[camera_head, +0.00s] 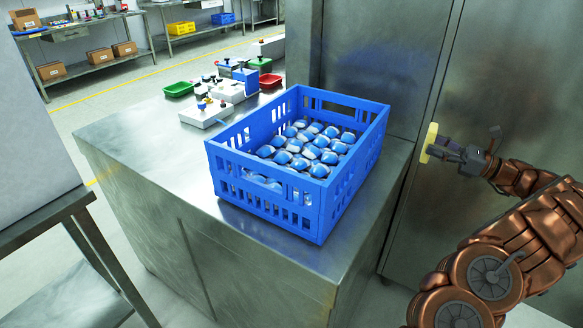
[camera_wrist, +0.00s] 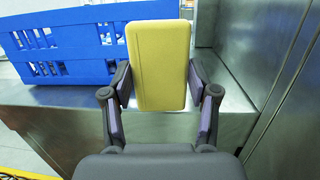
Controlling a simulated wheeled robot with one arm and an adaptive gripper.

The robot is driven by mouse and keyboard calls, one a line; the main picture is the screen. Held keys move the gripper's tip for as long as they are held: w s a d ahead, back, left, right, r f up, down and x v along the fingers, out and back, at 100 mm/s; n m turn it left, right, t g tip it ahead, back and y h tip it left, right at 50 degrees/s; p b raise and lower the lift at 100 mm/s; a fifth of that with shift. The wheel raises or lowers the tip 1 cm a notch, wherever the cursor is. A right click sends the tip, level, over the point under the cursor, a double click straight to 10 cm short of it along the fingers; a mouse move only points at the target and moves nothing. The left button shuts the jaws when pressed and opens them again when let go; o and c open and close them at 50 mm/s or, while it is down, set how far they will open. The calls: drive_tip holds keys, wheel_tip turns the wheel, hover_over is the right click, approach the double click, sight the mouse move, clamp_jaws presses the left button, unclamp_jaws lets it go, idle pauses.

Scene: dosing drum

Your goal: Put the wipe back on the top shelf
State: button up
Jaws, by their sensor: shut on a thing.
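The wipe is a yellow, flat block (camera_head: 429,143). It also shows upright in the middle of the wrist view (camera_wrist: 159,66). My gripper (camera_head: 447,150) is shut on the wipe, with one finger on each side of it, and holds it in the air. In the head view the gripper is right of the blue crate, in front of a steel cabinet face. I cannot make out a top shelf for the wipe with certainty in either view.
A blue crate (camera_head: 268,206) of blue-and-white pods (camera_head: 310,145) stands on the steel counter (camera_head: 150,150). Small devices (camera_head: 206,112), a green tray (camera_head: 179,89) and a red tray (camera_head: 270,81) sit behind it. Steel cabinet walls (camera_head: 375,60) rise behind the crate and gripper.

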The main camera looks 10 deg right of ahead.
drive_tip(key=a, duration=0.5)
drive_tip(key=s+a+f, duration=0.1)
drive_tip(key=a, duration=0.9)
drive_tip(key=shift+s+a+f+b, duration=0.2)
drive_tip(key=shift+a+f+b, duration=0.05)
drive_tip(key=shift+a+b, duration=0.1)
drive_tip(key=shift+f, duration=1.8)
drive_tip(key=shift+f, duration=0.1)
drive_tip(key=o, duration=1)
